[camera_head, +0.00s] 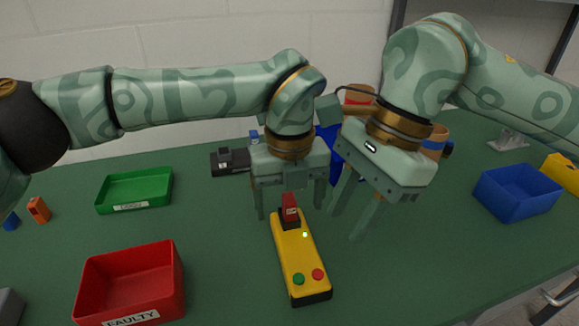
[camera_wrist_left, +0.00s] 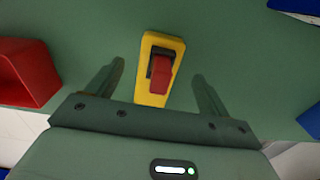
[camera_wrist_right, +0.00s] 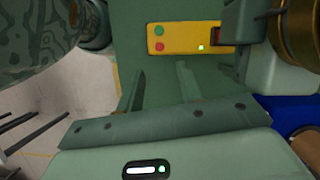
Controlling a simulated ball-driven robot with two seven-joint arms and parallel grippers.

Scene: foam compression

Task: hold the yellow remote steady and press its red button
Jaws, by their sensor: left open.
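The yellow remote (camera_head: 297,252) lies on the green table, its long side running toward me. Its red button (camera_head: 318,274) and a green button (camera_head: 299,279) sit at the near end, with a lit spot (camera_head: 305,235) further up and a red switch block (camera_head: 290,209) at the far end. My left gripper (camera_head: 290,206) is open above the far end, its fingers apart on either side of the switch block; the left wrist view also shows the remote (camera_wrist_left: 153,92) between them. My right gripper (camera_head: 357,212) is open and empty, right of the remote. The red button also shows in the right wrist view (camera_wrist_right: 160,47).
A red bin (camera_head: 130,282) marked FAULTY and a green tray (camera_head: 134,190) stand on the left. A blue bin (camera_head: 518,192) stands on the right. A small orange object (camera_head: 39,209) lies at the far left. The table right of the remote is clear.

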